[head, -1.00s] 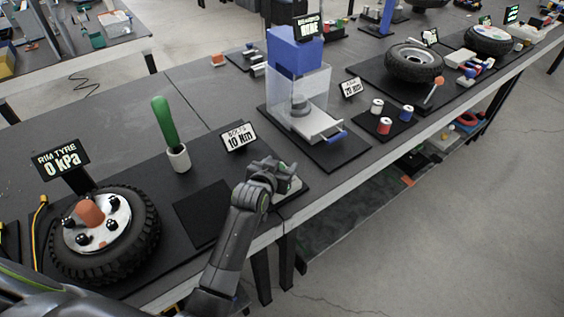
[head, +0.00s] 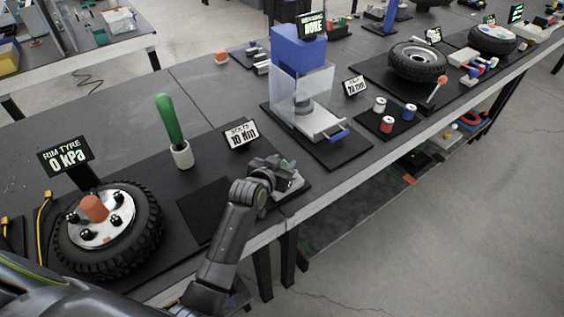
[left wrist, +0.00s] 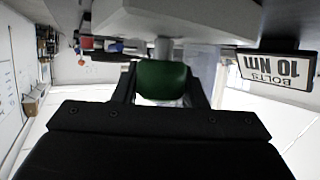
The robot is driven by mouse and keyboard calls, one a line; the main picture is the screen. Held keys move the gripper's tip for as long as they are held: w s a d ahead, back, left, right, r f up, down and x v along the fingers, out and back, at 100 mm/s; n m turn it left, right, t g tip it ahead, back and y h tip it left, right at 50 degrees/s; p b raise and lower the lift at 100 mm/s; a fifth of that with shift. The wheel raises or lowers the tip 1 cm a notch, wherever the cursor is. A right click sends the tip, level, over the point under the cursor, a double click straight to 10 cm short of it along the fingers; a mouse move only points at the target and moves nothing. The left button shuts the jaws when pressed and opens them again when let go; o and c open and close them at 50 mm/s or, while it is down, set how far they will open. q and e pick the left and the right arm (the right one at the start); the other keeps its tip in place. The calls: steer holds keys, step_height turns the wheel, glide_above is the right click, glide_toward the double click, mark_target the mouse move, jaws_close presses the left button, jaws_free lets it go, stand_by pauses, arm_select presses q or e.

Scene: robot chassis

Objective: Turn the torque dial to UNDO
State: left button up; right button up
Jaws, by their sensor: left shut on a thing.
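My left gripper (head: 272,172) is at the front edge of the bench, over a small light-grey dial base (head: 291,188). In the left wrist view its fingers are on both sides of a dark green knob (left wrist: 162,79), shut on it. I take this knob to be the torque dial. In the head view the gripper hides it. The sign (head: 241,134) behind it reads BOLTS 10 Nm; it also shows upside down in the left wrist view (left wrist: 278,68). I see no UNDO marking. My right gripper is not in view.
A tyre (head: 146,223) on a rim with black nuts and an orange hub lies at the left. A green-handled tool (head: 169,121) stands upright in a white holder (head: 182,155). A blue-topped machine (head: 302,50) stands to the right, near several small spools.

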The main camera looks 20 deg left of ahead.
arm_select(q)
steer(key=shift+m+h, duration=0.6)
steer(key=shift+h, duration=0.1)
steer(key=shift+f+m+h+b, duration=0.1)
steer(key=shift+m+h+b, duration=0.5)
steer(key=shift+h, duration=0.1)
steer(key=m+h+b, duration=0.1)
steer(key=m+g+h+b, duration=0.1)
steer(key=b, duration=0.1)
steer(key=shift+d+g, duration=0.2)
steer(key=shift+g, duration=0.1)
steer(key=shift+s+d+m+g+h+b, duration=0.1)
steer(key=shift+m+g+h+b, duration=0.4)
steer(key=shift+m+h+b, duration=0.45)
steer(key=shift+r, duration=0.2)
steer(key=o, duration=1)
